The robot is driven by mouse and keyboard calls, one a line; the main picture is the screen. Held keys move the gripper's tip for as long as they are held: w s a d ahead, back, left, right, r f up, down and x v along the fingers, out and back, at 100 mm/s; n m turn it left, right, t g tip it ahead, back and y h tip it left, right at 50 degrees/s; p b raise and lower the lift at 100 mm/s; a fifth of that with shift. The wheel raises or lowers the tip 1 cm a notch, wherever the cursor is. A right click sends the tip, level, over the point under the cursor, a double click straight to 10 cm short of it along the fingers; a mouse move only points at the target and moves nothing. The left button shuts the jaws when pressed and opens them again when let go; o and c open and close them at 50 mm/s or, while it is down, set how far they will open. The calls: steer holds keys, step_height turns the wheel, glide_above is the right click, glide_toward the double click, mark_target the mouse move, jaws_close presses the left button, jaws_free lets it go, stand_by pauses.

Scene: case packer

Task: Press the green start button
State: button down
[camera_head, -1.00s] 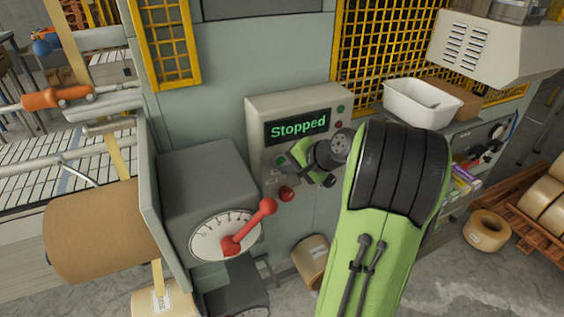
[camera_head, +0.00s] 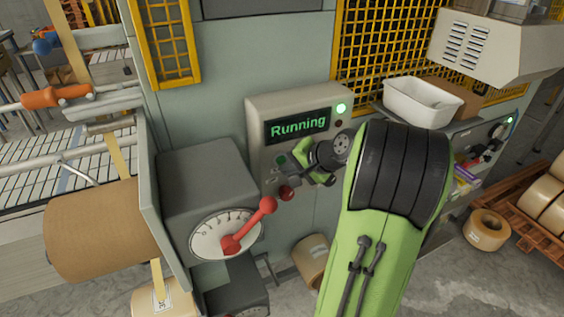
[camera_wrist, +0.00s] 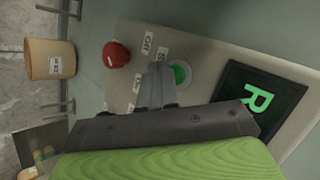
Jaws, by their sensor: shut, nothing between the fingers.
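The green start button (camera_wrist: 180,74) is lit on the beige control panel (camera_wrist: 205,60) in the wrist view. It also shows in the head view (camera_head: 281,160), just left of my gripper. My gripper (camera_wrist: 156,70) is shut and empty, its fingertips right beside the button; I cannot tell whether they touch it. The panel's display (camera_head: 298,126) reads "Running" in green. A green lamp (camera_head: 341,108) glows at the panel's upper right. In the head view my wrist hides part of the panel's lower right.
A red mushroom button (camera_wrist: 116,55) sits beside the green one, low on the panel. A red lever (camera_head: 250,226) on a round dial stands left of the panel. A white bin (camera_head: 422,103) is on the shelf to the right.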

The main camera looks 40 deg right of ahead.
steer(key=shift+s+a, duration=0.1)
steer(key=shift+s, duration=0.2)
steer(key=s, duration=0.2)
steer(key=s+a+b, duration=0.1)
steer(key=s, duration=0.1)
steer(key=shift+s+a, duration=0.2)
steer(key=shift+s, duration=0.2)
stand_by(0.7)
